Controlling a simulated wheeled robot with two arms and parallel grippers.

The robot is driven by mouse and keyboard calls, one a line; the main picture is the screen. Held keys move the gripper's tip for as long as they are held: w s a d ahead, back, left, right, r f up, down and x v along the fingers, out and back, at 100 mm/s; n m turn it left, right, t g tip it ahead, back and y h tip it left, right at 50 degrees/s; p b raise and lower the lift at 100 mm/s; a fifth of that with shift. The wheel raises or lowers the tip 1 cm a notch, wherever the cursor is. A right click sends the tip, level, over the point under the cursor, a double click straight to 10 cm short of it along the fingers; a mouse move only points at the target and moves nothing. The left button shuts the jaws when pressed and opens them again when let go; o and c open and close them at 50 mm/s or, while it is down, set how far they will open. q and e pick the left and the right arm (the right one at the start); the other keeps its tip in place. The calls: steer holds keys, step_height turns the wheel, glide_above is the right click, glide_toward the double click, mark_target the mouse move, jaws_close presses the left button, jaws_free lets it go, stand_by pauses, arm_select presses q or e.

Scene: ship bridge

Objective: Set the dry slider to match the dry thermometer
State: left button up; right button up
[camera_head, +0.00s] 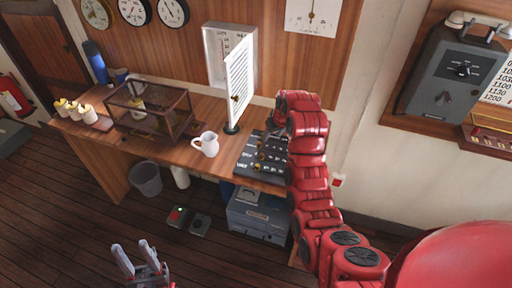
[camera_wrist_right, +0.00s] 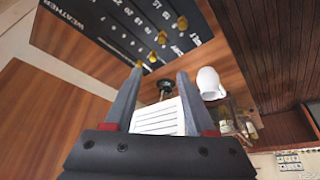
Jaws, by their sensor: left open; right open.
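A dark slider panel (camera_head: 250,158) lies on the right end of the wooden desk. In the right wrist view the panel (camera_wrist_right: 125,22) shows scales, lettering that includes WET and DRY, and several brass knobs. The knob nearest the DRY lettering (camera_wrist_right: 152,57) is just beyond my fingertips. My right gripper (camera_wrist_right: 160,72) is open and empty, apart from the knobs; my arm partly hides the panel in the head view. A white louvred box (camera_head: 216,45) on the wall has its door (camera_head: 238,80) open. Thermometers show inside, too small to read. My left gripper (camera_head: 132,247) is open and empty, low over the floor.
A white jug (camera_head: 208,144) stands left of the panel. A glass case (camera_head: 150,112), candles (camera_head: 88,115) and a blue bottle (camera_head: 95,62) stand further left on the desk (camera_head: 185,150). A bin (camera_head: 146,180) and a toolbox (camera_head: 258,218) are below.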

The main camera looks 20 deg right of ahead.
steer(key=b, duration=1)
glide_toward(262, 155)
steer(key=p+x, duration=0.4)
steer(key=x, duration=0.1)
steer(key=shift+w+f, duration=0.3)
steer(key=shift+p+x, duration=0.3)
steer(key=shift+x, duration=0.7)
jaws_close()
